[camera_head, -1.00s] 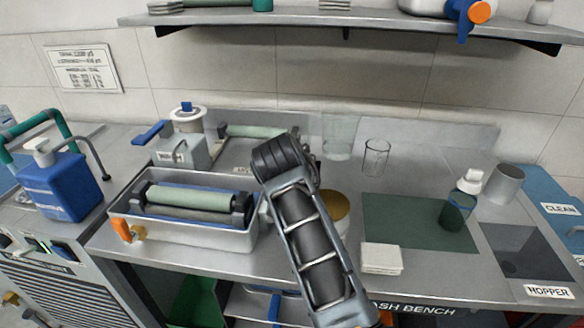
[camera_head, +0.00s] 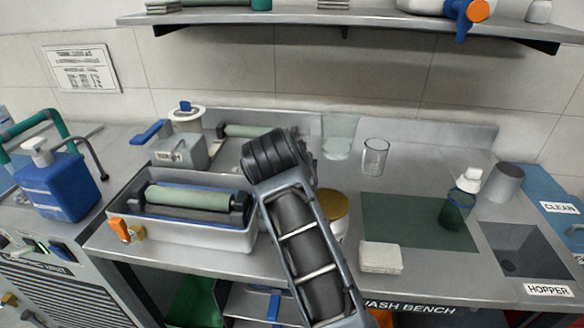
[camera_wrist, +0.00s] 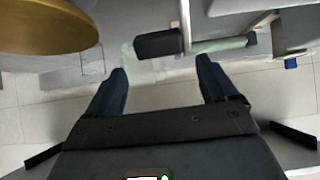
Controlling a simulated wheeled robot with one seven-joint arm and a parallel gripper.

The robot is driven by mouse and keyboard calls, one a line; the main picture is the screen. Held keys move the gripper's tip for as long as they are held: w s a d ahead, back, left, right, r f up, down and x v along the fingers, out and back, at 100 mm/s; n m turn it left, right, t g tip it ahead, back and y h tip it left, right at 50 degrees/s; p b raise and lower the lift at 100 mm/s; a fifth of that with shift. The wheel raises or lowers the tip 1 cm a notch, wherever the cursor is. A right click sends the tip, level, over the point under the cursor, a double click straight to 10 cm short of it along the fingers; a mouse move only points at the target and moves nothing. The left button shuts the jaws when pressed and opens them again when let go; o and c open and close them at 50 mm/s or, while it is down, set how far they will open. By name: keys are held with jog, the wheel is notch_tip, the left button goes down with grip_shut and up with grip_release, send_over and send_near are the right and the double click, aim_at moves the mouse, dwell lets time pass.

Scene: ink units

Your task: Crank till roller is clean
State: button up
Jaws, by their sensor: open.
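A pale green roller (camera_head: 188,197) lies above a dark one in a metal tray (camera_head: 220,237) at the left of the bench. A second green roller (camera_head: 248,131) lies behind my arm, and a green roller with a dark end shows in the wrist view (camera_wrist: 222,44). A blue handle (camera_head: 150,132) sticks out left of a grey labelled unit (camera_head: 182,152); I cannot tell if it is the crank. My gripper (camera_wrist: 162,78) is open and empty, with the dark roller end beyond its fingers. In the head view my arm hides the fingers.
A round gold-topped container (camera_head: 333,208) stands right of my arm, near white pads (camera_head: 380,257). A clear beaker (camera_head: 375,157) stands behind. A dark green mat (camera_head: 410,220) and sunken hopper (camera_head: 522,250) lie right. A shelf (camera_head: 300,18) hangs above.

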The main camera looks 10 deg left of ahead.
jog(key=shift+v, duration=2.15)
jog(key=shift+s+f, duration=0.1)
